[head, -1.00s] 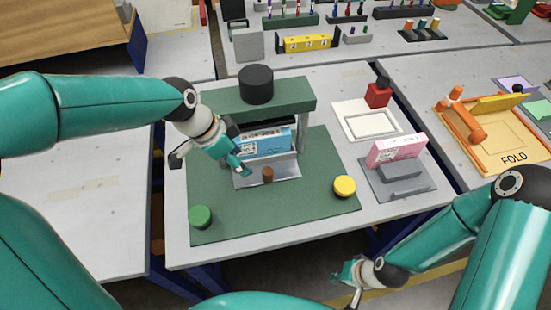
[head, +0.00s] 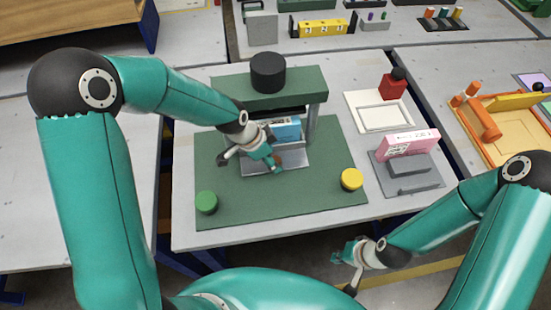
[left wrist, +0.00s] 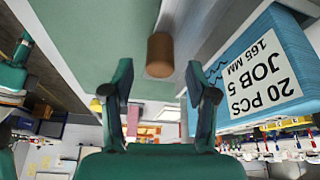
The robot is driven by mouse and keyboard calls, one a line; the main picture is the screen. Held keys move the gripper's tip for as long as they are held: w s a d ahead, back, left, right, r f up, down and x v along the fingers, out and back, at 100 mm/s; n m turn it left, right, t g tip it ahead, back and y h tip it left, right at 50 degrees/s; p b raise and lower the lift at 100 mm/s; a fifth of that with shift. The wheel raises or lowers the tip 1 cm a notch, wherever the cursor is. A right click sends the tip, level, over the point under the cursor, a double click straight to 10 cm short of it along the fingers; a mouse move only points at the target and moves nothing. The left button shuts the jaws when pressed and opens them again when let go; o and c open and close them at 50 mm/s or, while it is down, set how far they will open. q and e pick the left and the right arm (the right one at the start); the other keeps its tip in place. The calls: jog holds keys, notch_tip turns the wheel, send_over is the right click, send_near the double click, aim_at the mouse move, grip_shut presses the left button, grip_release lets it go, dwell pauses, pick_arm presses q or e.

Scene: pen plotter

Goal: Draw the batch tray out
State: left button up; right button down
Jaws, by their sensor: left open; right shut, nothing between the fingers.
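The grey metal batch tray (head: 290,165) sits under the green frame of the machine, its front part out over the green base. A brown knob (head: 279,159) stands at its front, partly covered by my left gripper. The knob also shows in the left wrist view (left wrist: 160,55), just beyond the fingertips. A blue pack (head: 287,128) with a white label stands in the tray; the label reads 20 PCS JOB 5 165 MM in the left wrist view (left wrist: 262,72). My left gripper (head: 268,161) is open at the knob. My right gripper (head: 346,264) is shut and empty, off the table's front edge.
A green button (head: 206,203) and a yellow button (head: 352,179) stand on the green base (head: 265,203) near its front corners. A pink pack (head: 410,143) on a grey stand (head: 405,180) is to the right. The base's front middle is clear.

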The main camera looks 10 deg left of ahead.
pick_arm(q)
jog(key=shift+x, duration=1.65)
grip_shut()
